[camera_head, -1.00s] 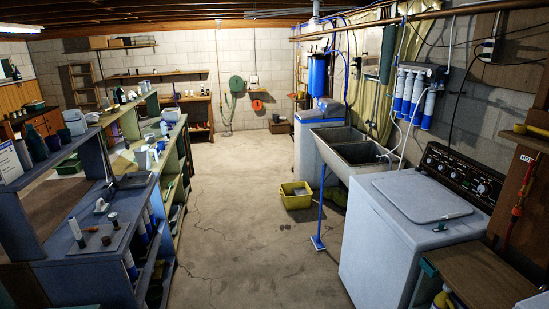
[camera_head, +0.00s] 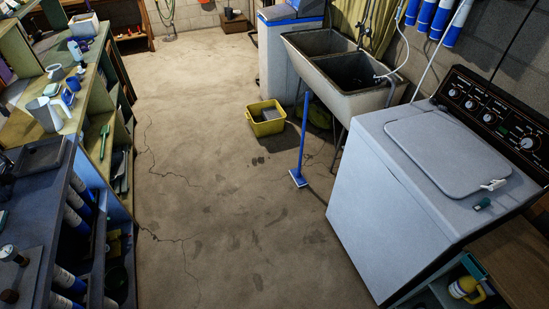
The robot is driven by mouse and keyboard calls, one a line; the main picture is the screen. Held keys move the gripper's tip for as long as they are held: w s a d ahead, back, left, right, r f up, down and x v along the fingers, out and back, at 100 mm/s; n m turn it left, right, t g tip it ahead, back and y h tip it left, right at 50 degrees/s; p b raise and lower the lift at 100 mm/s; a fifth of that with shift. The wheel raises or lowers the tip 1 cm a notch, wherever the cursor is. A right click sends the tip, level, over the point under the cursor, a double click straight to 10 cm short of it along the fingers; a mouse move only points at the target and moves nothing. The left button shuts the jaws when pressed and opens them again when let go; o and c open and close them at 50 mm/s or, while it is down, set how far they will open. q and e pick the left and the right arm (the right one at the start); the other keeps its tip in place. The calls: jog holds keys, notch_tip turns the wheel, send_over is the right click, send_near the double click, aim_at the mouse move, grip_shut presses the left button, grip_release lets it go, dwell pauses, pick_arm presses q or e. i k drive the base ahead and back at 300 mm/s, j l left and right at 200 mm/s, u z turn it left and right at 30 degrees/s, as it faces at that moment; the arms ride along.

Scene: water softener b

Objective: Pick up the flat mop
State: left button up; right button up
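The flat mop (camera_head: 302,140) is blue, with a thin straight handle and a small flat head on the concrete floor. It stands nearly upright in the middle of the view, its handle top near the front edge of the double sink (camera_head: 343,100). I cannot tell whether the handle touches the sink. The mop stands to the left of the white washing machine (camera_head: 385,205) and to the right of a yellow tub (camera_head: 266,128). Neither of my grippers is in view.
The cracked concrete floor (camera_head: 220,220) is clear in front of the mop. Shelving with bottles and tools (camera_head: 112,165) lines the left side. A wooden-topped shelf unit (camera_head: 515,262) stands at the lower right. A white-and-blue cabinet (camera_head: 280,50) stands behind the tub.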

aim_at(300, 181)
jog(key=i+j+z, duration=0.15)
jog(key=i+z, duration=0.15)
jog(key=i, duration=0.2)
jog(key=i+j, duration=0.2)
jog(key=i, duration=0.15)
jog(key=i+j, duration=0.2)
jog(key=i, duration=0.2)
jog(key=u, duration=0.05)
